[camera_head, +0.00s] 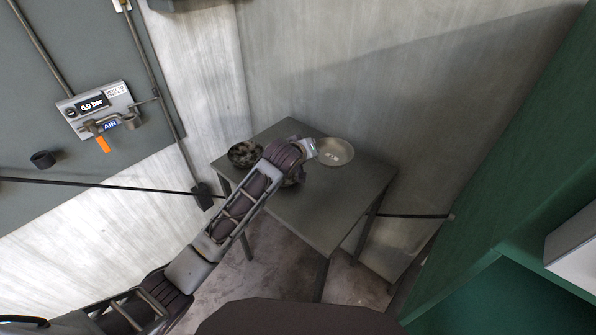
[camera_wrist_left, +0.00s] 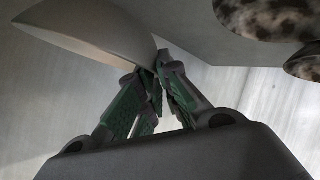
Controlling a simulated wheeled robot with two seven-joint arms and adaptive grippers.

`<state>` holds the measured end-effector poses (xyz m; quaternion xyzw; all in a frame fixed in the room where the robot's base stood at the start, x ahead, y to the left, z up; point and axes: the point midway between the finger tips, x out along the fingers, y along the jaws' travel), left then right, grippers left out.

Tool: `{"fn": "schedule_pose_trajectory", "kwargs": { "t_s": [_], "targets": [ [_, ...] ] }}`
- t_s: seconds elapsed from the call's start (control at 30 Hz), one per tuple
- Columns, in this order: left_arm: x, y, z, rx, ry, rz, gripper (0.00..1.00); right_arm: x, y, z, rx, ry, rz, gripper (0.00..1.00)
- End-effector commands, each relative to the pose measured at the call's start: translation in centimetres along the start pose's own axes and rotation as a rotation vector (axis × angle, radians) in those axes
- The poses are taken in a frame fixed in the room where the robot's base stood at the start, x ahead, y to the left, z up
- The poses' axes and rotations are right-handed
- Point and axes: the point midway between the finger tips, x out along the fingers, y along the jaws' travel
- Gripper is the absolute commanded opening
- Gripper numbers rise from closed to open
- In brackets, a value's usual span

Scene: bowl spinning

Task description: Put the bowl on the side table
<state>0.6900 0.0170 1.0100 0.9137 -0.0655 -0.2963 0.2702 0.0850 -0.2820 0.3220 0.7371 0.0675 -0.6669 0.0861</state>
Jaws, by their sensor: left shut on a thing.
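The pale, shallow bowl (camera_head: 337,152) is at the far edge of the grey side table (camera_head: 335,205) in the head view. My left gripper (camera_head: 312,147) reaches in over the table and is at the bowl's left rim. In the left wrist view the bowl (camera_wrist_left: 95,28) fills the upper left, and my left gripper (camera_wrist_left: 155,72) has its green-padded fingers closed on the rim. I cannot tell whether the bowl's base touches the tabletop. My right gripper is not in view.
A dark speckled round dish (camera_head: 244,154) stands at the table's left corner; another speckled piece is partly hidden behind my wrist. Grey walls stand close behind the table. A green cabinet (camera_head: 510,190) is on the right. The table's front and right are clear.

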Motion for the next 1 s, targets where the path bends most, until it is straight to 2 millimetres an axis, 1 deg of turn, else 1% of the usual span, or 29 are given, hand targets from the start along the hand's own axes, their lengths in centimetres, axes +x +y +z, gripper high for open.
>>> {"fn": "schedule_pose_trajectory", "kwargs": {
  "t_s": [0.37, 0.57, 0.8, 1.0],
  "targets": [
    [0.2, -0.1, 0.2, 0.000, -0.001, 0.000, 0.00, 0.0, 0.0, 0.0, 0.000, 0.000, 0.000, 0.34],
    [1.1, -1.3, 1.5, 0.001, -0.002, -0.002, 0.00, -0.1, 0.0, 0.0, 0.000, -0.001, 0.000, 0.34],
    [2.7, -2.9, 3.7, 0.000, -0.002, -0.001, 0.00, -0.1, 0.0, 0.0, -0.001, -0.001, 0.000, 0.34],
    [3.2, -3.3, 4.2, 0.001, 0.001, 0.001, 0.00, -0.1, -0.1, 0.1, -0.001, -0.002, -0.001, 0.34]
  ]
}}
